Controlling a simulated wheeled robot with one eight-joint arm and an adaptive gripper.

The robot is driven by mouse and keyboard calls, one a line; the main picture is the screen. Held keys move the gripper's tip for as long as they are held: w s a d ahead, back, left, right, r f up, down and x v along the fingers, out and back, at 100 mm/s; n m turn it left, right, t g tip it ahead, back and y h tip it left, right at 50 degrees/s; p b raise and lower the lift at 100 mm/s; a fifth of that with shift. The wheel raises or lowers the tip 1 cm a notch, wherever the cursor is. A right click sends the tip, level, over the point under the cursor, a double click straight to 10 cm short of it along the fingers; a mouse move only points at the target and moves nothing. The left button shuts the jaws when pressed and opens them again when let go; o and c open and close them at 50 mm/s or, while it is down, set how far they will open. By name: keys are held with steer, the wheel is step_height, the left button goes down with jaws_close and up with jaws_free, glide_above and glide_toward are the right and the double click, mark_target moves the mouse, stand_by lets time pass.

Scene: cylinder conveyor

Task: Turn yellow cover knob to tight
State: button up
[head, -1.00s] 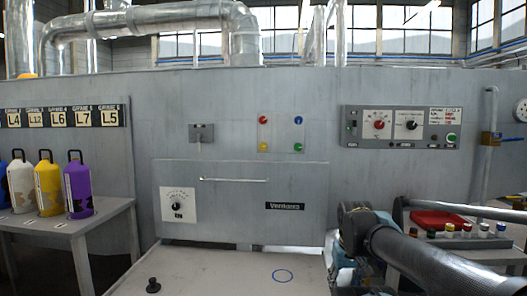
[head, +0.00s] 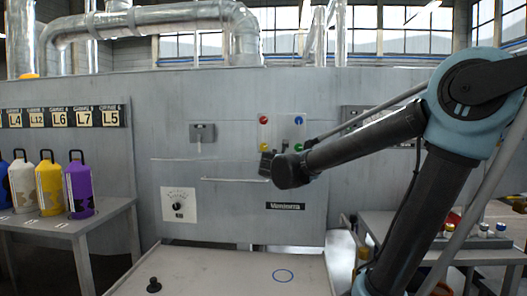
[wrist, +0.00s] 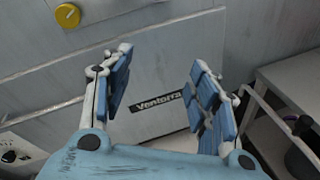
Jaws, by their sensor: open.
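The yellow cover knob (head: 264,147) is on the grey wall panel at the lower left of a group of coloured knobs. In the wrist view the yellow knob (wrist: 67,15) is near the top left, with a pale mark across its face. My gripper (wrist: 162,88) is open and empty in the wrist view, its blue-padded fingers apart in front of the Ventorra label (wrist: 160,102). In the head view my gripper (head: 267,164) is small and dark, close below the yellow knob in the picture. It touches no knob in the wrist view.
The cover (head: 235,222) below has a bar handle (head: 234,180) and a black dial (head: 178,206). Red (head: 263,120), blue (head: 298,120) and green (head: 298,147) knobs are near the yellow one. A pale table (head: 215,280) is in front.

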steer(key=w+a+r+n+t+y, duration=0.1)
steer(key=a+r+n+y, duration=0.15)
steer(key=a, duration=0.35)
steer(key=w+a+r+n+t+y, duration=0.1)
steer(key=a+r+n+t, duration=0.1)
steer(key=a+n, duration=0.25)
glide_toward(263, 147)
steer(key=shift+h, duration=0.25)
steer(key=w, duration=0.9)
steer(key=shift+w+d+r, duration=0.1)
steer(key=shift+w, duration=0.2)
steer(key=c, duration=1.1)
